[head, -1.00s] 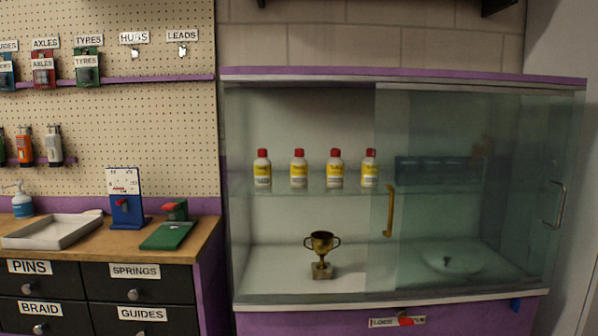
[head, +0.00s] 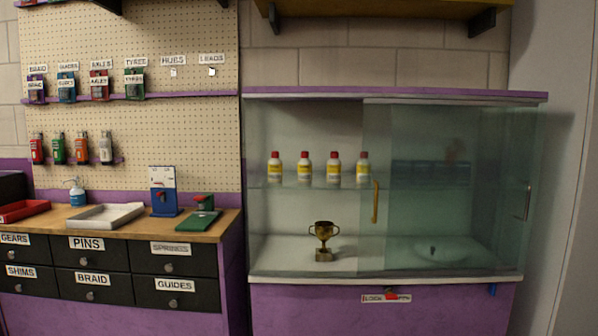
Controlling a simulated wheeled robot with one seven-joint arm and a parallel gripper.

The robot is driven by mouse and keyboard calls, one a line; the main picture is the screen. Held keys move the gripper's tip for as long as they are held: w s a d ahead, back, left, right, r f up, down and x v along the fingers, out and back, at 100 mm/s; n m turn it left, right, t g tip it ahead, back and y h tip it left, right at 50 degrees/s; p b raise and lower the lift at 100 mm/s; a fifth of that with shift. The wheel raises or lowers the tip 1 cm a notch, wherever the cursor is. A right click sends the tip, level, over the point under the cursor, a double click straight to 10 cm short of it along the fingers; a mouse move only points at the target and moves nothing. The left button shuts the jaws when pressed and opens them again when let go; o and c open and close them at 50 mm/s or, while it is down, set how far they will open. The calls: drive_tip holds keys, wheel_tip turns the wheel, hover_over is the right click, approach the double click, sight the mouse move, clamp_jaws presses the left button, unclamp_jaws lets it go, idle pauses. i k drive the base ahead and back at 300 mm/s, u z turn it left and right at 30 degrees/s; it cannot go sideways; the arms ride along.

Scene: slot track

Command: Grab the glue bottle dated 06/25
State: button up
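Several glue bottles with white bodies, yellow labels and red caps stand upright in a row on the glass shelf (head: 290,186) of the display cabinet (head: 400,96). From left to right they are the first bottle (head: 275,168), the second bottle (head: 305,169), the third bottle (head: 334,169) and the fourth bottle (head: 362,169). Their dates are too small to read. The left part of the cabinet front looks uncovered. A sliding glass door with a brass handle (head: 375,202) covers the right part. My gripper is not in view.
A gold trophy (head: 323,240) stands on the cabinet floor below the shelf. A sign with a red item (head: 391,296) is on the purple front. A workbench with labelled drawers (head: 175,258), a white tray (head: 105,216) and a pegboard (head: 130,60) are on the left.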

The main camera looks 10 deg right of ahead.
sight(304, 163)
drive_tip(key=u, duration=0.95)
drive_tip(key=i, duration=1.1)
